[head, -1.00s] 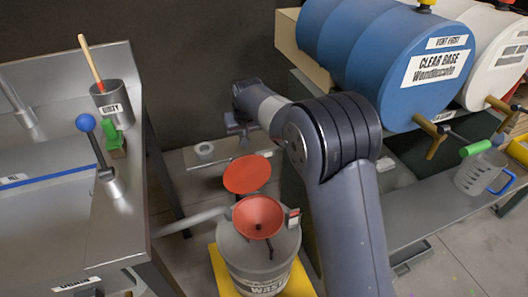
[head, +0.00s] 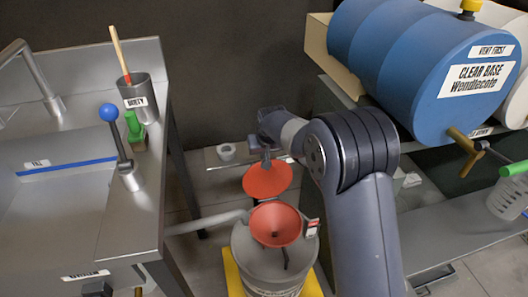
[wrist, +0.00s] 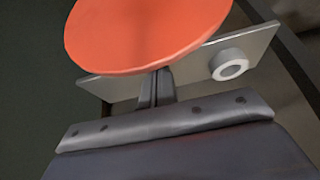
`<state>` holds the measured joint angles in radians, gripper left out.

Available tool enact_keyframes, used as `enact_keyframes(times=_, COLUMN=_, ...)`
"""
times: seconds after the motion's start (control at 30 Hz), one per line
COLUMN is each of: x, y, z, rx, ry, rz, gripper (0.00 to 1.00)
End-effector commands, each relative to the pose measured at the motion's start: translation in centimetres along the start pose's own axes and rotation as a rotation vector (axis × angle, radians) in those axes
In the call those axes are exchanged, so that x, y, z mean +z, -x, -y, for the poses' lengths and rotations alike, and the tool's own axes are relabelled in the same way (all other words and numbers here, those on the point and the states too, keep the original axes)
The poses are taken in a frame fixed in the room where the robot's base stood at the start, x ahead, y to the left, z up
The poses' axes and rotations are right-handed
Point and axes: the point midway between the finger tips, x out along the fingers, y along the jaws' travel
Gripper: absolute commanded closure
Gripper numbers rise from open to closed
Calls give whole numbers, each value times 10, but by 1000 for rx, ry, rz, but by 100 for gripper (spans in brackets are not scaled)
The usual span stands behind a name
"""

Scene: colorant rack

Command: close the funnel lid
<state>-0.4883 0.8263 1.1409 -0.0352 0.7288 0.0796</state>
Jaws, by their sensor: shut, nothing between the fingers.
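The red funnel (head: 276,222) sits on top of a grey waste drum (head: 262,262). Its round red lid (head: 267,181) stands open, raised behind the funnel on the far side. My gripper (head: 267,163) is shut and empty at the lid's upper far edge. In the wrist view the lid (wrist: 150,35) fills the upper middle, and the shut fingers (wrist: 156,85) point at its lower rim and partly pass behind it. I cannot tell whether they touch it.
A sink bench with a blue-knobbed lever (head: 109,113) stands at left. A blue drum (head: 425,65) lies on a rack at right. A low grey plate with a white cup-like fitting (head: 227,151) is behind the lid. A pipe (head: 205,222) runs left from the drum.

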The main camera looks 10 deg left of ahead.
Motion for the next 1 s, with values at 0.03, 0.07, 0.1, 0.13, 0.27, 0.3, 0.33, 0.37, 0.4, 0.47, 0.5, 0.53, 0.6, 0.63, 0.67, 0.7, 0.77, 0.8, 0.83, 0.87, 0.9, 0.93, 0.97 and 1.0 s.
enact_keyframes(times=0.03, x=0, y=0, z=0, rx=0, ry=0, rz=0, gripper=100)
enact_keyframes(times=0.07, x=0, y=0, z=0, rx=0, ry=0, rz=0, gripper=100)
enact_keyframes(times=0.1, x=0, y=0, z=0, rx=0, ry=0, rz=0, gripper=100)
enact_keyframes(times=0.13, x=0, y=0, z=0, rx=0, ry=0, rz=0, gripper=100)
enact_keyframes(times=0.27, x=0, y=0, z=0, rx=0, ry=0, rz=-3, gripper=100)
enact_keyframes(times=0.3, x=1, y=0, z=0, rx=0, ry=0, rz=-7, gripper=100)
enact_keyframes(times=0.33, x=2, y=0, z=0, rx=0, ry=0, rz=-10, gripper=100)
enact_keyframes(times=0.37, x=2, y=0, z=0, rx=0, ry=0, rz=-15, gripper=100)
enact_keyframes(times=0.4, x=3, y=1, z=0, rx=0, ry=0, rz=-23, gripper=100)
enact_keyframes(times=0.47, x=5, y=2, z=0, rx=-1, ry=0, rz=-36, gripper=100)
enact_keyframes(times=0.5, x=5, y=3, z=0, rx=-1, ry=0, rz=-43, gripper=100)
enact_keyframes(times=0.53, x=5, y=4, z=0, rx=-1, ry=0, rz=-47, gripper=100)
enact_keyframes(times=0.6, x=6, y=5, z=0, rx=-1, ry=-1, rz=-53, gripper=100)
enact_keyframes(times=0.63, x=6, y=6, z=0, rx=-1, ry=-1, rz=-56, gripper=100)
enact_keyframes(times=0.67, x=7, y=6, z=0, rx=-1, ry=-1, rz=-59, gripper=100)
enact_keyframes(times=0.7, x=8, y=6, z=0, rx=-1, ry=-1, rz=-64, gripper=100)
enact_keyframes(times=0.77, x=8, y=7, z=0, rx=-1, ry=-1, rz=-72, gripper=100)
enact_keyframes(times=0.8, x=9, y=8, z=0, rx=-1, ry=-1, rz=-77, gripper=100)
enact_keyframes(times=0.83, x=10, y=8, z=0, rx=-1, ry=-1, rz=-81, gripper=100)
enact_keyframes(times=0.87, x=10, y=9, z=0, rx=-1, ry=-1, rz=-85, gripper=100)
enact_keyframes(times=0.9, x=11, y=9, z=0, rx=-2, ry=-1, rz=-91, gripper=100)
enact_keyframes(times=0.93, x=12, y=9, z=0, rx=-2, ry=-1, rz=-97, gripper=100)
enact_keyframes(times=0.97, x=13, y=10, z=0, rx=-2, ry=-1, rz=-104, gripper=100)
enact_keyframes(times=1.0, x=15, y=11, z=0, rx=-2, ry=-1, rz=-113, gripper=100)
